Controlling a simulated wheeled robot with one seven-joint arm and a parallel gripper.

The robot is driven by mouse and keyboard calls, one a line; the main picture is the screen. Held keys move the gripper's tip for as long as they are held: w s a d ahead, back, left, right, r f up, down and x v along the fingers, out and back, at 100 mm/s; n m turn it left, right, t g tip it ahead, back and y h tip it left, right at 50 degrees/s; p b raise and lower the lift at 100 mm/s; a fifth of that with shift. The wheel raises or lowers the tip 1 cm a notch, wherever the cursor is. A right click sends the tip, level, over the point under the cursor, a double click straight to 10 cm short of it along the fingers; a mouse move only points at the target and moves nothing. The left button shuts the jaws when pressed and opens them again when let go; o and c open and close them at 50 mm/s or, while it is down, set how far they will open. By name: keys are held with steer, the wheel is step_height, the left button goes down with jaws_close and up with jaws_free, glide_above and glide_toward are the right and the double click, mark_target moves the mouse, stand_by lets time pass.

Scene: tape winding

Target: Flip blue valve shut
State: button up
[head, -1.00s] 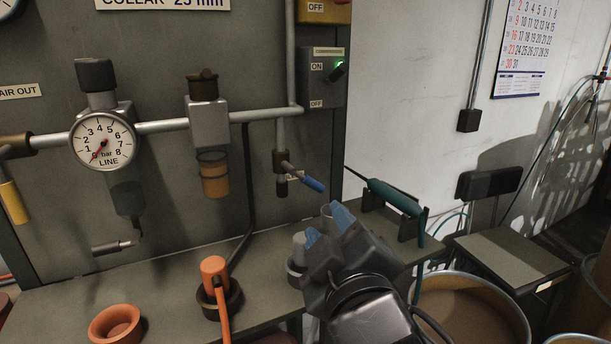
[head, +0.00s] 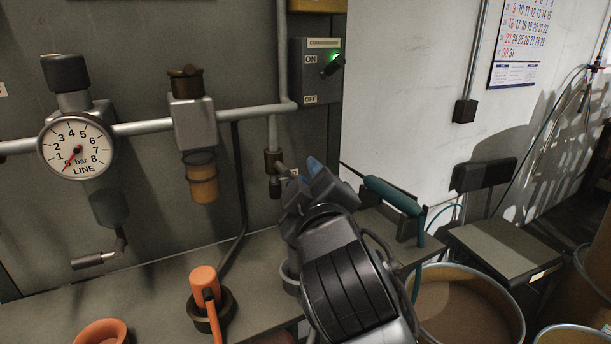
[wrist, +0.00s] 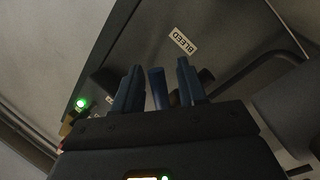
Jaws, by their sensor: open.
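The blue valve handle (wrist: 158,88) shows in the wrist view as a short blue bar between my two fingers, with a gap visible on each side. In the head view its dark valve body (head: 273,163) hangs from the pipe drop on the grey panel, and the blue handle is hidden behind my gripper (head: 303,178). My gripper has blue-tipped fingers, reaches up to the valve, and is open around the handle in the wrist view (wrist: 159,78). A BLEED label (wrist: 184,41) lies beyond the fingers.
A switch box (head: 318,72) with a green light is above the valve. A pressure gauge (head: 76,146) and an amber-bowled filter (head: 202,180) are to the left. An orange-handled tool (head: 204,282) stands on the bench below. A teal tool (head: 392,194) rests on a stand to the right.

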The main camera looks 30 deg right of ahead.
steer(key=shift+w+d, duration=0.15)
steer(key=shift+w, duration=0.25)
steer(key=shift+c, duration=0.3)
jaws_close()
